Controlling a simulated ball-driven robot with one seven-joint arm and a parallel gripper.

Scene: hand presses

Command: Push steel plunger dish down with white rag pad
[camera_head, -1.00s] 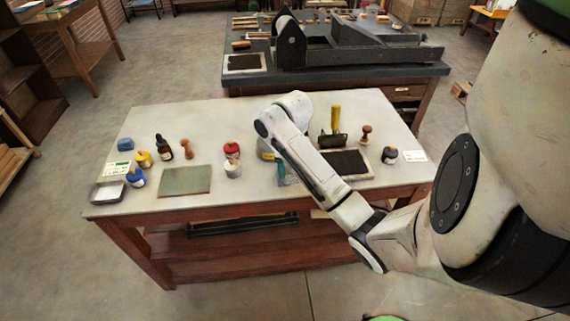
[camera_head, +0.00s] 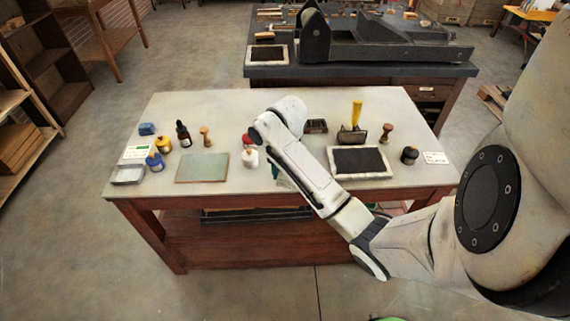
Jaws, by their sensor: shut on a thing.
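A small red item (camera_head: 248,140) stands near the middle of the table, with a white round item (camera_head: 250,157) directly in front of it. I cannot tell whether either is the steel plunger dish. No white rag pad can be made out. My forearm and wrist cross the table's middle from the right and cover what is behind them. My gripper is hidden behind my own arm, so its fingers and anything in them do not show. A small teal patch shows at the forearm's left edge; I cannot tell what it is.
The pale worktable (camera_head: 225,108) carries a green plate (camera_head: 202,167), bottles and a metal tray (camera_head: 128,174) at left. A dark slab in a pale frame (camera_head: 359,161), a yellow-handled roller (camera_head: 356,116) and a black jar (camera_head: 409,155) stand at right. A dark press (camera_head: 375,42) stands behind.

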